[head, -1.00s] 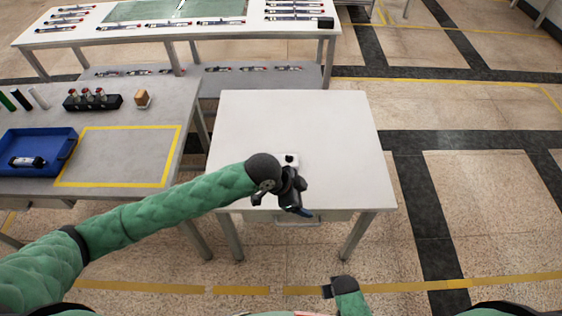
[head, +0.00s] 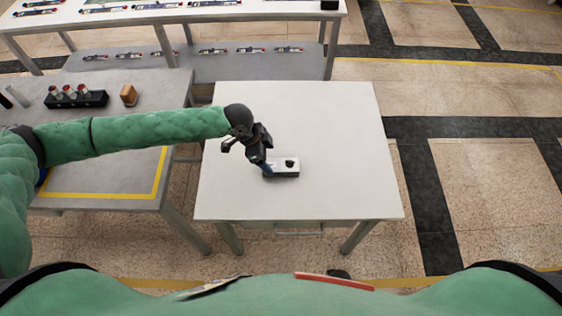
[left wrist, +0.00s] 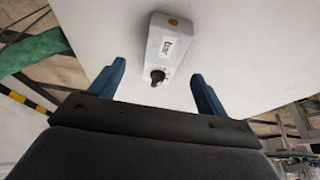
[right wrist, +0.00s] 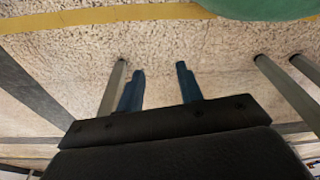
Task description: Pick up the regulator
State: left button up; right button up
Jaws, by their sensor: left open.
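The regulator (head: 284,168) is a small white box with a black knob. It lies on the white table, just right of and below my left gripper (head: 266,166) in the head view. In the left wrist view the regulator (left wrist: 168,46) lies ahead of the left gripper (left wrist: 157,88), its knob end nearest and roughly between the open blue fingertips. The fingers look apart from it and empty. My right gripper (right wrist: 158,84) is open and empty, facing the floor in the right wrist view. In the head view it cannot be made out.
The white table (head: 340,130) is otherwise bare. A long table with several slim parts stands at the back. Floor lies open to the right.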

aim_at(276, 164)
pick_arm(q)
jog(key=shift+d+f, duration=0.15)
jog(key=shift+f, duration=0.15)
jog(key=shift+w+d+f+p, duration=0.1)
jog(key=shift+w+f+p, duration=0.15)
jog(key=shift+f+p, duration=0.25)
jog(key=p+x, duration=0.2)
jog(key=x, duration=0.1)
jog(key=shift+d+f, duration=0.15)
jog(key=shift+f, duration=0.15)
jog(key=shift+d+f, duration=0.1)
jog(key=shift+f, duration=0.4)
jog(key=c, duration=1.4)
pick_arm(e)
jog(key=s+d+f, duration=0.3)
jog(key=s+f, duration=0.1)
jog(key=f, duration=0.1)
pick_arm(q)
jog(key=shift+r, duration=0.15)
pick_arm(e)
jog(key=shift+s, duration=0.1)
